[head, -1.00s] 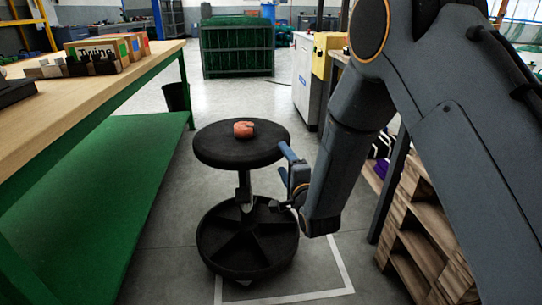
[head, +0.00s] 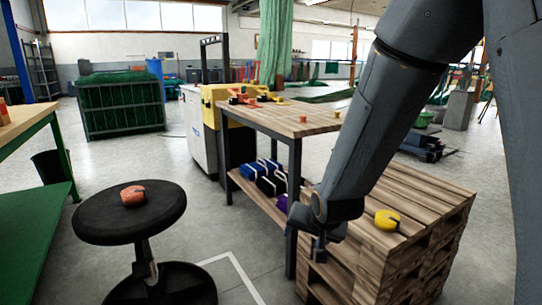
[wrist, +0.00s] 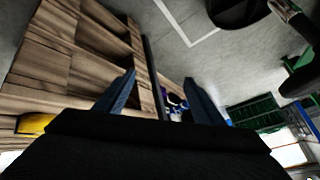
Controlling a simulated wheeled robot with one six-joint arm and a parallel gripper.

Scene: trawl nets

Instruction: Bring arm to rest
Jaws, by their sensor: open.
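My arm reaches down on the right of the head view. My gripper (head: 322,248) hangs at its end, in front of the stacked wooden pallets (head: 405,262). In the wrist view its two blue-grey fingers (wrist: 159,76) stand apart with nothing held between them. In the head view the fingers are small and partly hidden by the wrist.
A black round stool (head: 95,220) bears an orange object (head: 133,195). A yellow object (head: 387,219) lies on the pallets. A wood-topped workbench (head: 290,118) stands behind, with several bundles on its lower shelf. Floor is clear between stool and workbench.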

